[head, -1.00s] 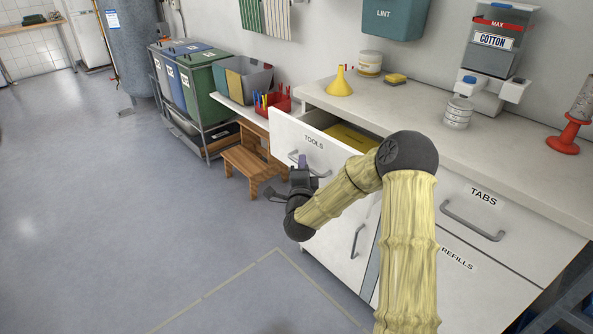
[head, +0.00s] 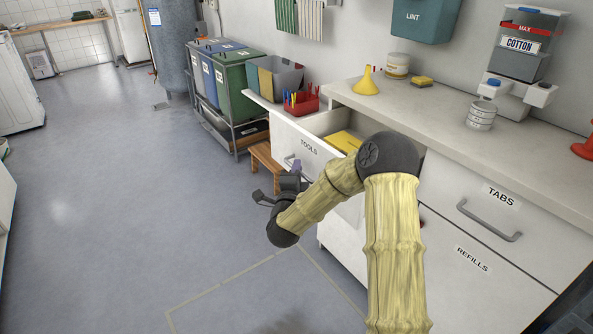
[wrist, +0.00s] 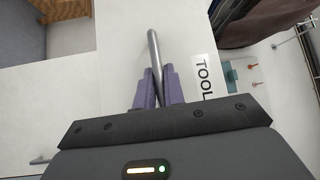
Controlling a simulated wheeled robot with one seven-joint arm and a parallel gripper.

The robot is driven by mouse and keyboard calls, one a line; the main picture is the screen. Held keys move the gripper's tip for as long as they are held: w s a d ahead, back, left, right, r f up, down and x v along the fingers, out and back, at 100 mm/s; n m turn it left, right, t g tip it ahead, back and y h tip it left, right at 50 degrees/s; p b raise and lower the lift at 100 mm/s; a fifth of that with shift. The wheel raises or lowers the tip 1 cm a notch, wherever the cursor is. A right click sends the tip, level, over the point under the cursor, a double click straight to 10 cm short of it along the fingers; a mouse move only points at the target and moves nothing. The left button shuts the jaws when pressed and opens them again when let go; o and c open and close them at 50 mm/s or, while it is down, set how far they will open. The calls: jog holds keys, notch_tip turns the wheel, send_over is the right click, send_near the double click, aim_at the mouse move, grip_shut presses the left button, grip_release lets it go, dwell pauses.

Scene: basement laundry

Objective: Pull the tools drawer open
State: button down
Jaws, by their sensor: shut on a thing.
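The tools drawer (head: 297,135) is a white drawer labelled TOOLS in the counter, and it stands open, pulled out from the cabinet. Something yellow (head: 343,141) lies inside it. My gripper (head: 293,170) is at the drawer front. In the wrist view, the purple fingers of my gripper (wrist: 159,88) are shut on the grey bar handle (wrist: 154,50), one finger on each side, beside the TOOLS label (wrist: 202,78). My forearm hides part of the drawer front and the cabinet below it in the head view.
A wooden stool (head: 264,167) stands just left of the drawer. Bins (head: 232,85) on a rack are behind it. The floor at left is clear.

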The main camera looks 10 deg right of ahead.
jog(key=shift+d+f, duration=0.15)
jog(key=shift+f, duration=0.05)
jog(key=c, duration=1.5)
grip_release()
jog(key=shift+r, duration=0.1)
jog(key=b+v, duration=0.2)
jog(key=v, duration=1.5)
jog(key=shift+s, duration=0.2)
